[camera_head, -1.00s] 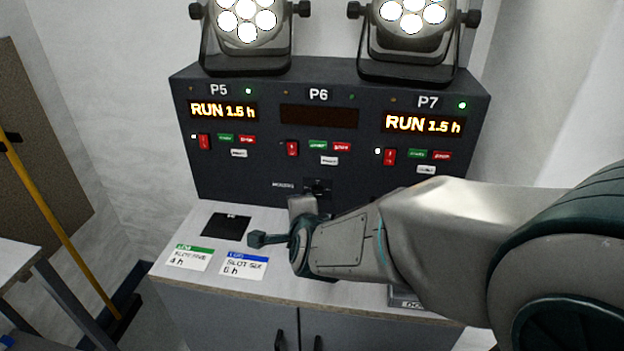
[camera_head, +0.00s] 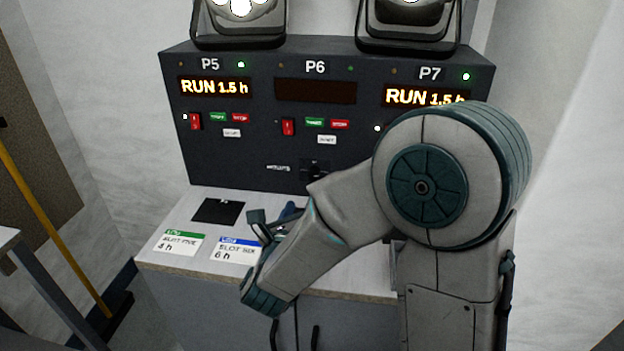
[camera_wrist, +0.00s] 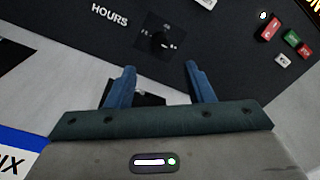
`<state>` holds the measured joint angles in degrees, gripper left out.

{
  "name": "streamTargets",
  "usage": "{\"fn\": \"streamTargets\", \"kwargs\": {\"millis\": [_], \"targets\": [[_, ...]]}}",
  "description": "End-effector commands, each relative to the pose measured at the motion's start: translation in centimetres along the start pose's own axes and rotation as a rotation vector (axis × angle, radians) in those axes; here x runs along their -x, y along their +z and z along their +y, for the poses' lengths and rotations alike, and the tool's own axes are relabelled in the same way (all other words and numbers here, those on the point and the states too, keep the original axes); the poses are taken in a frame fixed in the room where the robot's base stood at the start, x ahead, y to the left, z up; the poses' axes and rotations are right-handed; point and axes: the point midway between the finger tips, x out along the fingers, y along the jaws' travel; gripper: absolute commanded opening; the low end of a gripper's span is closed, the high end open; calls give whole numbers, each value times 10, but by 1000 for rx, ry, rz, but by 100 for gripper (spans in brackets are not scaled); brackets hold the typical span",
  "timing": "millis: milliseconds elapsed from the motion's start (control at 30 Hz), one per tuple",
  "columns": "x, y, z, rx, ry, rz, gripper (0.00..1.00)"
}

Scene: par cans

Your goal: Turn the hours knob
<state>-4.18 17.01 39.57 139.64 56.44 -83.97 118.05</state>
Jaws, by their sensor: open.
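The hours knob (camera_wrist: 158,41) is a black knob on a dark dial plate, beside the white HOURS lettering in the wrist view. In the head view it sits low on the dark panel, under the P6 section, as a small dark knob (camera_head: 314,168) partly covered by my arm. My gripper (camera_wrist: 160,66) is open, its two blue fingers apart and empty. The knob shows beyond the fingertips, roughly centred between them, with a gap left. In the head view my gripper is mostly hidden behind my forearm, low in front of the panel.
The panel (camera_head: 250,170) has P5 and P7 displays reading RUN 1.5 h; the P6 display (camera_head: 315,91) is dark. Red switches and small buttons sit above the knob. Two lamps stand on top. The counter holds a black square (camera_head: 218,211) and two label cards (camera_head: 180,243).

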Motion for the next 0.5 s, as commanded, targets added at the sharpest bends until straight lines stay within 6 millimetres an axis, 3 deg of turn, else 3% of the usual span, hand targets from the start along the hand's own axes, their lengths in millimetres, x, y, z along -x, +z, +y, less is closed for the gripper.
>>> {"fn": "streamTargets", "kwargs": {"millis": [300,500], "targets": [[-69,0,-1,-1,-1,2,48],[-95,0,0,0,1,0,48]]}}
